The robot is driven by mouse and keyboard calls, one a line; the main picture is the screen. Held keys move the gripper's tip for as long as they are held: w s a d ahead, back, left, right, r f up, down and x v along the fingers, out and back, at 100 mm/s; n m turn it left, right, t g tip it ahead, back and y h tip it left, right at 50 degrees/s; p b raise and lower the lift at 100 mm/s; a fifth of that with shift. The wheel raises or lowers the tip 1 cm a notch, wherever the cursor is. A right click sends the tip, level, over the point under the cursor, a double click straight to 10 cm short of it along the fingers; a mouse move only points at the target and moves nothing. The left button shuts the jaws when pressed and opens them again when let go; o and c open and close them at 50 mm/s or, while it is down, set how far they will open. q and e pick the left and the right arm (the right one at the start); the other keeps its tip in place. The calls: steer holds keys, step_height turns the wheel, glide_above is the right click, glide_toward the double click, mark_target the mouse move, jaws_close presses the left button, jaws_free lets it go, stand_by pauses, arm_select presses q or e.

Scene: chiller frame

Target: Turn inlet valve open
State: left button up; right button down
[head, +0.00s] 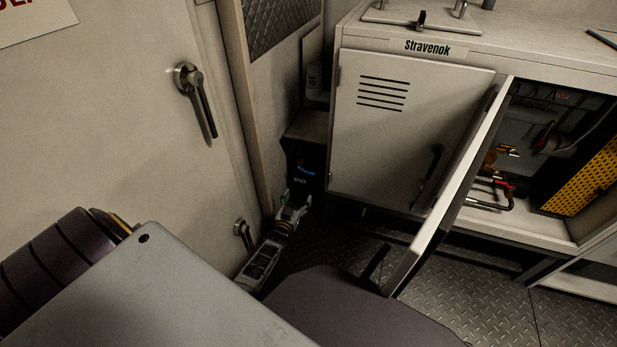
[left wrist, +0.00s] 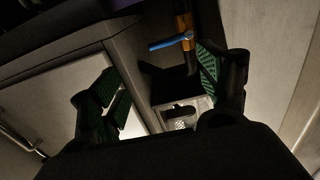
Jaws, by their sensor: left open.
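A valve with a blue lever (left wrist: 171,41) sits on a brass-coloured pipe in a dark recess in the left wrist view. Its blue lever also shows small in the head view (head: 306,171), low in the gap left of the cabinet. The lever lies roughly across the pipe. My left gripper (head: 294,207) is open and empty, just below and in front of that recess. In the left wrist view its green-padded fingers (left wrist: 160,98) stand apart, with the lever beyond them and not touched. No label on the valve is readable. My right gripper is not in view.
A cabinet marked Stravenok (head: 385,130) stands right of the recess. Its open door (head: 455,190) juts forward. Inside are pipes, a red-handled fitting (head: 497,183) and a yellow perforated panel (head: 590,178). A pale door (head: 110,120) with handle bounds the left. Bare floor (head: 500,290) lies in front.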

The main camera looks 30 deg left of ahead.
arm_select(q)
steer(key=shift+w, duration=0.2)
steer(key=b+x, duration=0.6)
steer(key=x, duration=0.7)
steer(key=shift+w, duration=0.2)
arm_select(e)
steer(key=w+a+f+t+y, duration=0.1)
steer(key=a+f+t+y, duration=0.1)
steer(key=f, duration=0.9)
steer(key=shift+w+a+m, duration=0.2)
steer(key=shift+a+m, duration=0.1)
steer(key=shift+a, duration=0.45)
arm_select(q)
steer(key=shift+c, duration=0.3)
steer(key=c, duration=1.3)
steer(key=shift+r, duration=0.1)
steer(key=shift+c, duration=0.2)
